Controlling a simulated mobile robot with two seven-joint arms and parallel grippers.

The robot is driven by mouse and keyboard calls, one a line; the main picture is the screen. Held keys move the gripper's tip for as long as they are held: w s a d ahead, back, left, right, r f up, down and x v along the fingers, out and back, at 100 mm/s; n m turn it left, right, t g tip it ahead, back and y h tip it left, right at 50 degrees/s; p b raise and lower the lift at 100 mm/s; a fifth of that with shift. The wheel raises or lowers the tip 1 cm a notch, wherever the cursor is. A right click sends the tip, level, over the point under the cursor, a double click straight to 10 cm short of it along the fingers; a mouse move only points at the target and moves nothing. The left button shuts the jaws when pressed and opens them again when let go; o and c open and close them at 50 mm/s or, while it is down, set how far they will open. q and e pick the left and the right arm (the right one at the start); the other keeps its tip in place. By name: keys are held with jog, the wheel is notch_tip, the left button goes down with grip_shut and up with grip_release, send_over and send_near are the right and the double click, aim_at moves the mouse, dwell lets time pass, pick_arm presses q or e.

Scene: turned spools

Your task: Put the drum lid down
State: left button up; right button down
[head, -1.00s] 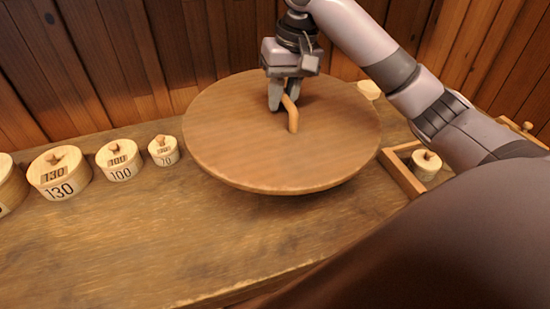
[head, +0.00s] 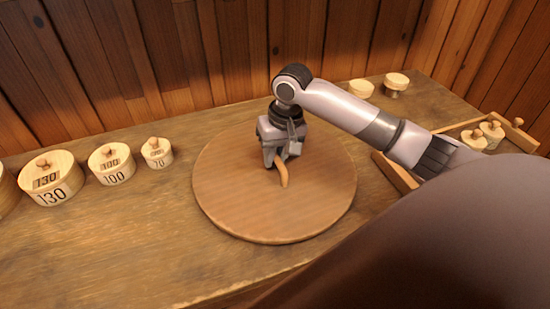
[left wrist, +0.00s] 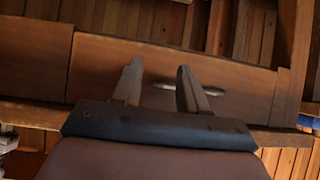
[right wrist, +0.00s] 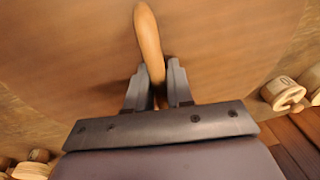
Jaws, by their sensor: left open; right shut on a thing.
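The drum lid (head: 235,205) is a large round wooden disc with a curved wooden handle (head: 283,172) on top. It lies flat, low at the tabletop in the middle of the head view; whether it touches the wood all round I cannot tell. My right gripper (head: 278,160) is over the lid, shut on its handle. In the right wrist view the handle (right wrist: 149,45) sits between the right fingers (right wrist: 152,88), with the lid (right wrist: 230,50) filling the background. My left gripper (left wrist: 158,88) is open and empty in the left wrist view, facing a wooden front with a metal pull.
Lidded wooden drums marked 130 (head: 52,190), 100 (head: 112,165) and 70 (head: 157,152) stand left of the lid. A wooden tray (head: 395,172) with small turned pieces is at the right. Two more pieces (head: 396,82) stand at the back. The front left tabletop (head: 120,250) is clear.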

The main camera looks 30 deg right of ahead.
jog(key=shift+f, duration=0.5)
jog(key=shift+f, duration=0.15)
jog(key=c, duration=1)
grip_release()
notch_tip(320, 180, up, 12)
jog(key=s+d, duration=0.1)
jog(key=shift+s+d, duration=0.15)
jog(key=shift+s, duration=0.15)
